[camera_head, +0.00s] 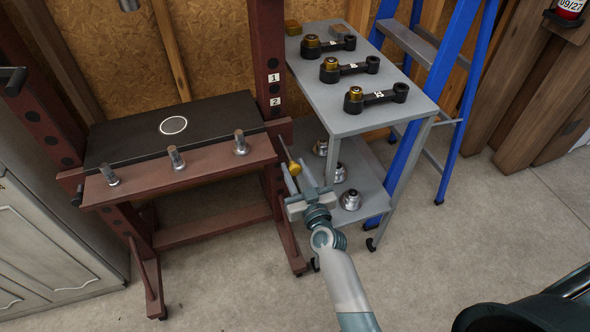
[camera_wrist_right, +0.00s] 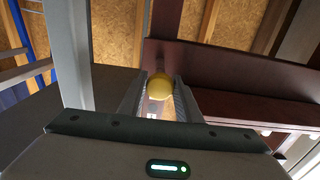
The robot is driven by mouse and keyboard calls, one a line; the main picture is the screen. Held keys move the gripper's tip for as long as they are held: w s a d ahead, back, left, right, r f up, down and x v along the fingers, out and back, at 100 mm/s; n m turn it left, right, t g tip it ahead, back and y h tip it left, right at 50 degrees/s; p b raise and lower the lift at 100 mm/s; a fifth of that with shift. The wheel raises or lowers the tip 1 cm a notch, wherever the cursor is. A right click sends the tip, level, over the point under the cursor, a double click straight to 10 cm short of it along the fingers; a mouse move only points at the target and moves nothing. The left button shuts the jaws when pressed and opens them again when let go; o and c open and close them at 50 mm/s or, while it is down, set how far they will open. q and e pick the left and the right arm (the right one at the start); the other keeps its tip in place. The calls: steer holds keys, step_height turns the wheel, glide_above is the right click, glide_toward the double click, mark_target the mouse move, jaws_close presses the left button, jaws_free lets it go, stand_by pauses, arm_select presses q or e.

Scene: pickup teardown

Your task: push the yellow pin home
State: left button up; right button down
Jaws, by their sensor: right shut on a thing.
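The yellow pin has a round yellow knob (camera_head: 295,168) and a thin shaft pointing up and left toward the right post (camera_head: 268,60) of the dark red press frame. Whether the shaft tip touches the post or sits in a hole, I cannot tell. My right gripper (camera_head: 294,178) is shut on the knob, just right of the post and below the press bed. In the right wrist view the yellow knob (camera_wrist_right: 159,87) sits between the two fingers. The post has dark holes and labels 1 and 2. My left gripper is not in view.
A grey cart (camera_head: 340,122) stands close right of my right gripper, with several black arms on top and metal parts on its lower shelf. The press bed (camera_head: 215,112) carries a dark plate and metal pegs. A blue ladder (camera_head: 428,95) stands behind the cart.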

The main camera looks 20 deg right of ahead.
mark_target(284, 147)
steer(key=w, duration=0.6)
steer(key=shift+a, duration=0.1)
steer(key=w, duration=0.2)
steer(key=shift+w+b, duration=0.35)
steer(key=shift+b, duration=0.05)
steer(key=shift+w, duration=0.25)
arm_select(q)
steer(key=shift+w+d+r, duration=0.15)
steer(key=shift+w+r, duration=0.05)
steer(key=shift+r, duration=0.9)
arm_select(e)
steer(key=shift+r, duration=0.15)
steer(key=c, duration=1.6)
jaws_free()
steer(key=shift+c, duration=0.2)
steer(key=o, duration=0.3)
steer(key=shift+w, duration=0.1)
steer(key=shift+o, duration=0.2)
steer(key=shift+w, duration=0.1)
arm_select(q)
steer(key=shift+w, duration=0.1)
